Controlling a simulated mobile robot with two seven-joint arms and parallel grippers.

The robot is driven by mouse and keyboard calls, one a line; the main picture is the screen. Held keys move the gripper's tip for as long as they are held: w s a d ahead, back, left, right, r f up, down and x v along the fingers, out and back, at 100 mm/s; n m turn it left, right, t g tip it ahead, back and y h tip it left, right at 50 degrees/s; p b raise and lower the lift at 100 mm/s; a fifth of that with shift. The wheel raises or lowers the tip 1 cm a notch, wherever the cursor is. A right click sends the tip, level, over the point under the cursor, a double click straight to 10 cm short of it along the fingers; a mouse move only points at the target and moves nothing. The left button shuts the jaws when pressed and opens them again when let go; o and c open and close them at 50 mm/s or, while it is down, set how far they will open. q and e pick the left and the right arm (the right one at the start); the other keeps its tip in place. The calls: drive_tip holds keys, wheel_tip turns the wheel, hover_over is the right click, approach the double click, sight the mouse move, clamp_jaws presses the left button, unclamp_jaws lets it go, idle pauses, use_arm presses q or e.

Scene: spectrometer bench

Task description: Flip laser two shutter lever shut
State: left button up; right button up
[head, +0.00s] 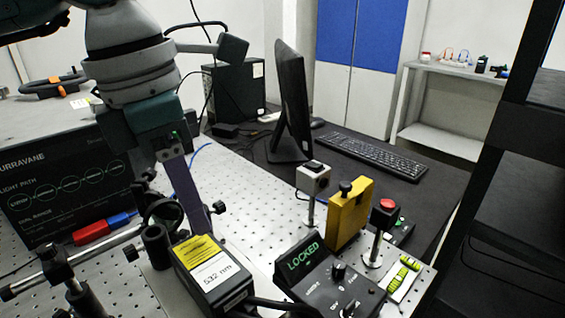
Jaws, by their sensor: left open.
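My left gripper (197,222) reaches down from the upper left, with one long, flat, purplish-grey finger showing; the other finger cannot be made out. It is open, and its tip is just behind a black laser box (205,287) with a yellow warning label and a white "532 nm" label. A small black knob (219,207) shows right beside the fingertip; I cannot tell whether they touch. No shutter lever can be clearly made out, and its position is not readable. The gripper hides part of the area behind the laser. My right gripper is not in view.
A black control box (312,266) reads "LOCKED". Beside it stand a yellow block (348,214), a grey box on a post (313,180) and a red button (384,211). Optic mounts (160,215) crowd the left. A monitor (292,100) and keyboard (366,152) stand behind.

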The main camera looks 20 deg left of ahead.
use_arm(q)
wheel_tip(320, 180, up, 10)
drive_tip(key=s, duration=0.1)
drive_tip(key=shift+a+b, duration=0.4)
drive_tip(key=shift+b, duration=0.05)
drive_tip(key=shift+s+f, duration=0.1)
